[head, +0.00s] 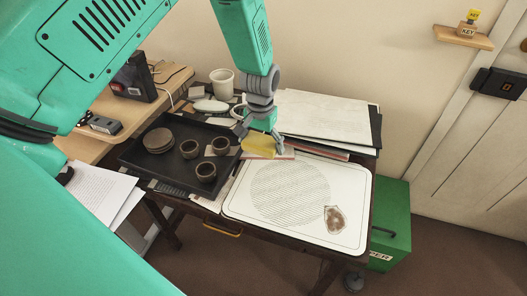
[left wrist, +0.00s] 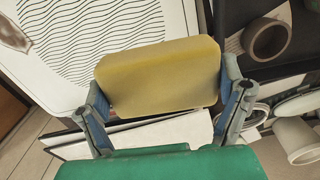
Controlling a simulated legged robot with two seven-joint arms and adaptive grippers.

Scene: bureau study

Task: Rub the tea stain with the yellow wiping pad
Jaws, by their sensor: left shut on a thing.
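My left gripper (head: 254,130) is shut on the yellow wiping pad (head: 260,145). In the left wrist view the pad (left wrist: 160,76) sits between the two fingers of my left gripper (left wrist: 165,100). The tea stain (head: 336,220) is a brown blotch at the front right of the white board (head: 235,200), beside a round pattern of wavy lines. In the left wrist view the stain (left wrist: 12,36) shows at the upper left edge. The pad is at the board's back left edge, apart from the stain; I cannot tell whether it touches anything below. My right gripper is not in view.
A black tray (head: 135,158) with several brown cups and a stack of brown discs stands left of the board. A white cup (head: 222,82) is behind it. Large flat sheets (head: 325,115) lie behind the board. A green box (head: 393,220) stands on the right.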

